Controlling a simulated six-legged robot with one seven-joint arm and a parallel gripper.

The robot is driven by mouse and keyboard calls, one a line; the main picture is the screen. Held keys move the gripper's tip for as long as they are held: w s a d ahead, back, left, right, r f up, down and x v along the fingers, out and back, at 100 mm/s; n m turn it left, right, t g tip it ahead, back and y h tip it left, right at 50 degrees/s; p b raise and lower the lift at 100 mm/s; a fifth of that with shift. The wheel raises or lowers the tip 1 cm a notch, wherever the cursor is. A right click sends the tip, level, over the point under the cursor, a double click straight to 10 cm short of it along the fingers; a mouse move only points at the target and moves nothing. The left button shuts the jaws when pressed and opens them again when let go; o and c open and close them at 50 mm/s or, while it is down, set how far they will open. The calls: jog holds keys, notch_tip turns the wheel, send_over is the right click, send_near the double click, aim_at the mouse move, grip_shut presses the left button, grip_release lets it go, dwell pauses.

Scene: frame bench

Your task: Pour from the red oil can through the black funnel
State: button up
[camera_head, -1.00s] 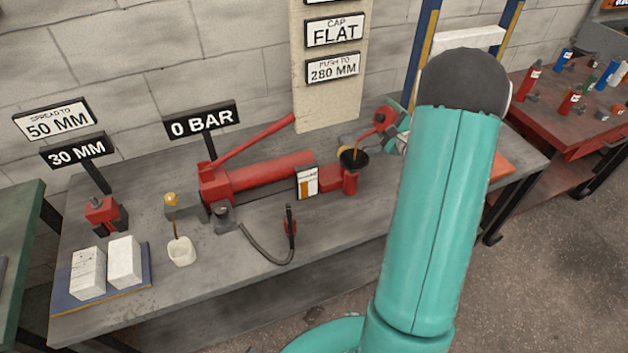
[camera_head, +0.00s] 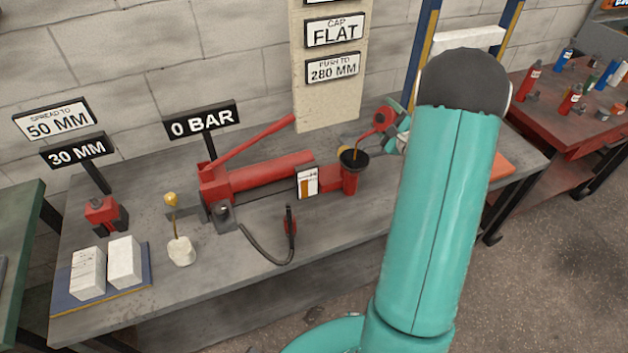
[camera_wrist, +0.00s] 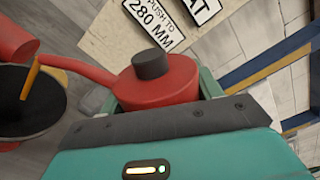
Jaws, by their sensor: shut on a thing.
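The red oil can (camera_head: 382,118) is held in my gripper (camera_head: 396,130), tilted with its spout down to the left. In the wrist view the oil can (camera_wrist: 165,82) sits between the jaws of my gripper (camera_wrist: 165,108), its black cap toward the wall. The black funnel (camera_head: 354,160) stands in the top of a red upright cylinder (camera_head: 350,182). In the wrist view an amber stream or tip (camera_wrist: 34,72) runs from the spout's end into the funnel (camera_wrist: 35,100). A gauge card (camera_head: 307,183) beside it shows an amber column.
A red hand pump (camera_head: 255,175) with a raised lever lies left of the funnel, with a hose in front. A "0 BAR" sign (camera_head: 202,121) stands behind it. White blocks (camera_head: 106,265) lie at the bench's left. The front bench edge is clear.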

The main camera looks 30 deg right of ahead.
jog(key=shift+d+f+m, duration=0.15)
jog(key=shift+f+m, duration=0.15)
jog(key=shift+m, duration=0.1)
jog(key=shift+f, duration=0.1)
jog(key=shift+d+f+m, duration=0.15)
jog(key=shift+f+m, duration=0.1)
jog(key=shift+m, duration=0.15)
jog(key=shift+d+f+m, duration=0.1)
jog(key=shift+f+m, duration=0.25)
jog(key=shift+m, duration=0.05)
jog(key=shift+f, duration=0.1)
jog(key=shift+f+m, duration=0.25)
jog(key=shift+m, duration=0.15)
jog(key=shift+d+f, duration=0.1)
